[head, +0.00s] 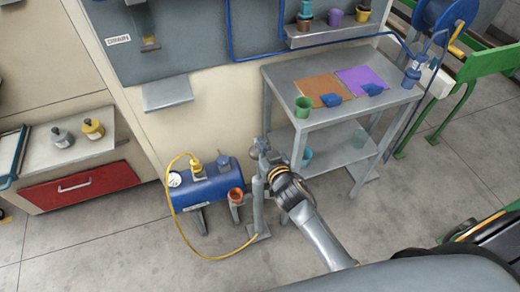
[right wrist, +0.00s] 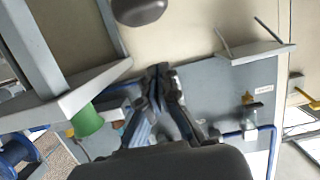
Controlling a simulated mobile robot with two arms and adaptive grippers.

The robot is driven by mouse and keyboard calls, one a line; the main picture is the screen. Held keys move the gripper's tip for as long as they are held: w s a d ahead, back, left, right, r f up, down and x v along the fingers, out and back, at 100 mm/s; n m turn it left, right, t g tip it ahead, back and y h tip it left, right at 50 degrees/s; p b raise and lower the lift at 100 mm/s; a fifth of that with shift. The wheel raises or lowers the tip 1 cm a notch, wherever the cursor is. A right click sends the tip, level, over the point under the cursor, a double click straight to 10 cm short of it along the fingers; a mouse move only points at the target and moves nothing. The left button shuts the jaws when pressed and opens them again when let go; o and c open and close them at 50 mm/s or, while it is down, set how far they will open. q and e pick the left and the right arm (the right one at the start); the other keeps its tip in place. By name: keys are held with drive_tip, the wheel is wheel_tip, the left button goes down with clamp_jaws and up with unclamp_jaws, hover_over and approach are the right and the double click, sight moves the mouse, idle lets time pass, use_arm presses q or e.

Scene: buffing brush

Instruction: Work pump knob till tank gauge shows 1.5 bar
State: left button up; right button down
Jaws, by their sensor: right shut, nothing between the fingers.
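The blue tank (head: 208,187) stands on the floor by the wall. Its round white gauge (head: 175,180) is on the left end; the reading is too small to tell. The grey upright pump (head: 258,205) stands to the right of the tank, with a yellow hose (head: 185,228) running between them. My right gripper (head: 264,156) is near the pump's top and partly hides it. In the right wrist view its fingers (right wrist: 158,76) are shut and empty. A dark rounded thing (right wrist: 139,10), perhaps the pump knob, shows beyond them, apart. My left gripper is not in view.
A grey side table (head: 330,73) with a green cup (head: 303,107) stands right of the pump. A red drawer (head: 80,187) is at left. The floor in front is clear.

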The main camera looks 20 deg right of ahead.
drive_tip(key=f, duration=0.2)
drive_tip(key=shift+w+f, duration=0.3)
drive_tip(key=shift+f, duration=0.65)
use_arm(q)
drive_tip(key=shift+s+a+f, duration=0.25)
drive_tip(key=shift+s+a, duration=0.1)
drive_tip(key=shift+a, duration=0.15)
use_arm(e)
drive_tip(key=shift+f, duration=0.1)
use_arm(q)
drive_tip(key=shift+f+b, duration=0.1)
drive_tip(key=shift+b, duration=0.25)
use_arm(e)
drive_tip(key=shift+f, duration=0.1)
use_arm(q)
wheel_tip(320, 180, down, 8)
drive_tip(key=b, duration=0.7)
drive_tip(key=shift+b, duration=0.4)
use_arm(e)
wheel_tip(320, 180, down, 10)
drive_tip(key=shift+s, duration=0.15)
